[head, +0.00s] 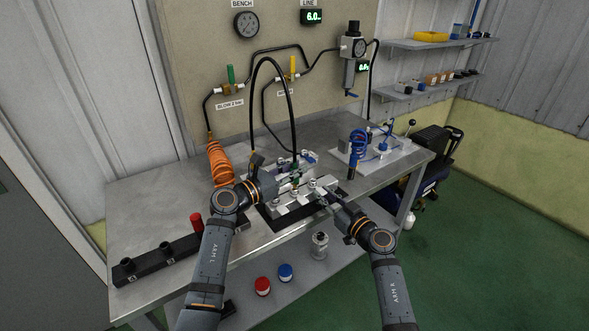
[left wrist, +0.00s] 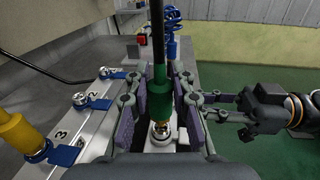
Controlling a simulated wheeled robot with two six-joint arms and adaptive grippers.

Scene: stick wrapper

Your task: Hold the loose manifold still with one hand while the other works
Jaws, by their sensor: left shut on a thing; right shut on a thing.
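The manifold (head: 290,208) is a pale metal block with several round ports, lying on a dark mat on the bench. My left gripper (left wrist: 160,88) is shut on a green fitting (left wrist: 160,72) at the end of a black hose (head: 292,95). The fitting is upright, its brass tip at a silver port (left wrist: 161,131); I cannot tell whether it is seated. My right gripper (head: 325,199) is shut on the manifold's right end; in the left wrist view it reaches in from the right. The left gripper's fingertips are partly hidden in the head view.
A metal strip with numbered ports and blue tabs (left wrist: 80,98) and a yellow fitting (left wrist: 20,135) lie beside the grip. An orange coiled hose (head: 219,162) hangs left. A black rack (head: 155,262) stands front left. A blue coil (head: 359,142) stands right.

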